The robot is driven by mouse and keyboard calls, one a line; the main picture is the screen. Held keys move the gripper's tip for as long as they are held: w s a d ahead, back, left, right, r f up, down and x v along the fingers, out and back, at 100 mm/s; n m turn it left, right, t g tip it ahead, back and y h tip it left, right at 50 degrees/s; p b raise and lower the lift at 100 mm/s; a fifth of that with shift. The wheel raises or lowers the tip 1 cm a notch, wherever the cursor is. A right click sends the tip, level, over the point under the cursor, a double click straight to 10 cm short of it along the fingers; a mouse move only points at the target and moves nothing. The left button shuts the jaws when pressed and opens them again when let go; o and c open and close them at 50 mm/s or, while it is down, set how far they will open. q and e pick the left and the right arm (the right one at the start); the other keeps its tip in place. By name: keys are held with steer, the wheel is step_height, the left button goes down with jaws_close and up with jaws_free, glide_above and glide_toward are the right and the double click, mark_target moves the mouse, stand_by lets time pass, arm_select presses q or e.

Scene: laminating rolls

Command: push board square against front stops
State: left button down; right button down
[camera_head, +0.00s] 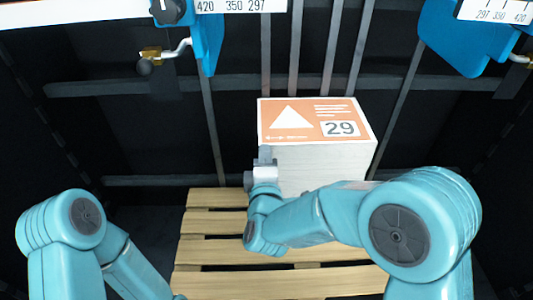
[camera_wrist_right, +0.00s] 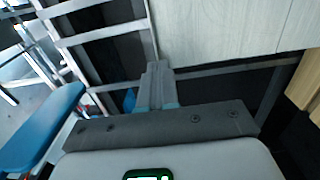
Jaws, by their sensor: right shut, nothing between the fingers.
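The board (camera_head: 300,115), orange and white with a triangle and the number 29, lies on top of a tall pale stack (camera_head: 325,165). My right gripper (camera_head: 265,153) is shut and empty, at the front left corner of the stack. I cannot tell whether it touches. In the right wrist view my shut right fingers (camera_wrist_right: 157,80) point up beside a pale flat face (camera_wrist_right: 225,30), likely the stack. Dark upright bars (camera_head: 300,50) stand behind the stack; I cannot tell whether these are the front stops. My left arm shows at lower left, its gripper out of view.
The stack stands on a slatted wooden pallet (camera_head: 215,225), bare at its left and front. Blue guide plates (camera_head: 207,40) and (camera_head: 450,40) hang at upper left and right, with number scales above. A dark crossbar (camera_head: 120,87) runs behind.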

stand_by(0.4)
steer(key=shift+w+d+r, duration=0.15)
steer(key=shift+w+d, duration=0.6)
steer(key=shift+d, duration=0.15)
